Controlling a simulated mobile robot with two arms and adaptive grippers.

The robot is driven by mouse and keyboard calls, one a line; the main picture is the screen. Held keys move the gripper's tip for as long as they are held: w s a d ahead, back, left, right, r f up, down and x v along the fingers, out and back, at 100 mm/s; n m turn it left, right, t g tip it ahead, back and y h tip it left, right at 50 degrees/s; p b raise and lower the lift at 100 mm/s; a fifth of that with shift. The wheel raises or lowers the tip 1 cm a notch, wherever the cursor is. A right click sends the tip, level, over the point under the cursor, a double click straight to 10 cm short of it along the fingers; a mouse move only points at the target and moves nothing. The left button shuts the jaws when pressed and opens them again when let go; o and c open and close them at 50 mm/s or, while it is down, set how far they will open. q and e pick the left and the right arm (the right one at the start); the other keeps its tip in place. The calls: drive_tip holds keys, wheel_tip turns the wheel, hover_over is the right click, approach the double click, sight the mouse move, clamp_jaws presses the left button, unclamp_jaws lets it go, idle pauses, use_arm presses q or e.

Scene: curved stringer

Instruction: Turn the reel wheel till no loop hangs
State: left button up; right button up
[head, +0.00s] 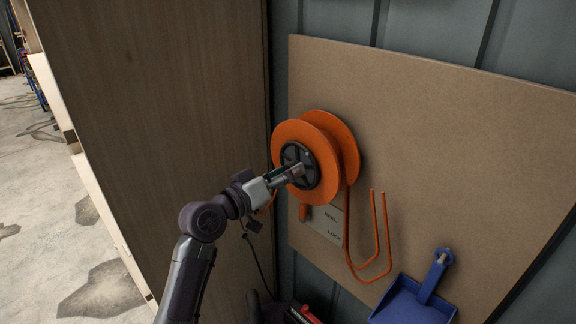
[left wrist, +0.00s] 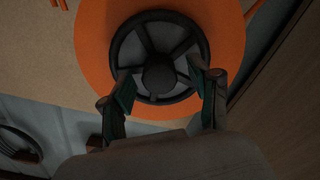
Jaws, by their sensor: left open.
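The orange reel (head: 318,133) is mounted on a brown board, with a black spoked wheel (head: 290,153) at its centre. The wheel also fills the top middle of the left wrist view (left wrist: 157,96). My left gripper (head: 297,171) is in front of the wheel. In the left wrist view its fingers (left wrist: 166,84) are apart, one on each side of the hub, overlapping the rim; whether they touch is unclear. An orange cord (head: 347,240) hangs below the reel in a long loop and turns back up at the right. My right gripper is not clearly visible.
A plate (head: 327,224) lettered REEL and LOCK, with an orange lever (head: 305,212), sits under the reel. A blue dustpan (head: 415,303) is at lower right. A tall wooden panel (head: 160,110) stands close on the left.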

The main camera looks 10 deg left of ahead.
use_arm(q)
drive_tip(key=shift+w+d, duration=0.2)
drive_tip(key=shift+w, duration=0.1)
